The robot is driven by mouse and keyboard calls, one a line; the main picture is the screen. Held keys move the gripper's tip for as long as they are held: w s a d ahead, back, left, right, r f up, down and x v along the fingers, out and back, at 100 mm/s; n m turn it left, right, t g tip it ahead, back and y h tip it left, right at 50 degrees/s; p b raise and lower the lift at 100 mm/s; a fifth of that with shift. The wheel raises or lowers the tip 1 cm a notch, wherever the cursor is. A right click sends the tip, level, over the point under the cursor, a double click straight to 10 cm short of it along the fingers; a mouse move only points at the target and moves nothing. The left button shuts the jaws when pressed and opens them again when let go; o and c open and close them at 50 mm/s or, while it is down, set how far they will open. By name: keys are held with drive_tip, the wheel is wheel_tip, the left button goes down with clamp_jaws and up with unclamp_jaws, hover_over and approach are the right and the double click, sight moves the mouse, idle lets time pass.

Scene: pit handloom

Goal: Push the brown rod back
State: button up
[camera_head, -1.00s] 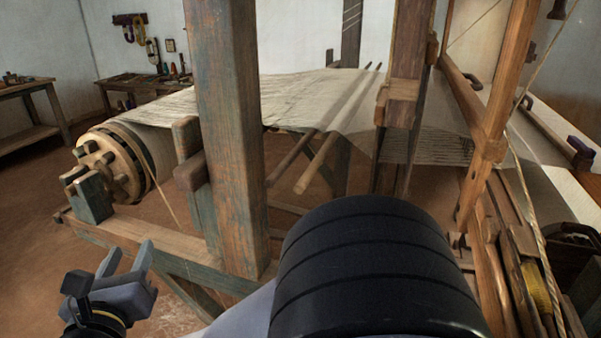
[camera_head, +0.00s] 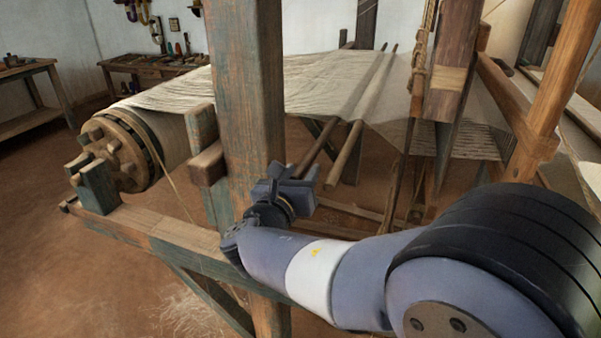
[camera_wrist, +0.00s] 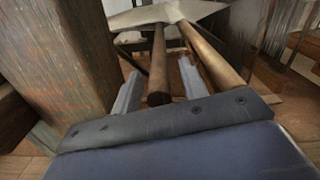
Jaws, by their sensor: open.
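The brown rod (camera_head: 318,145) is the darker, left one of two rods passing through the stretched warp. Its near end sticks out past the cloth's edge, behind the thick post. My gripper (camera_head: 291,176) is open just at that end, to the right of the post. In the wrist view the brown rod (camera_wrist: 158,62) runs away from me between my open fingers (camera_wrist: 159,85), its round end close to my palm. I cannot tell whether the end touches the palm. The lighter rod (camera_wrist: 208,48) lies just outside my right finger, and also shows in the head view (camera_head: 344,155).
The thick wooden post (camera_head: 247,90) stands close to the left of my gripper. The lower frame beam (camera_head: 165,238) runs below my forearm. The warp (camera_head: 315,78) stretches across the loom from the warp beam (camera_head: 112,150). More uprights and cords stand at right.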

drive_tip(key=shift+w, duration=0.15)
clamp_jaws()
idle(0.4)
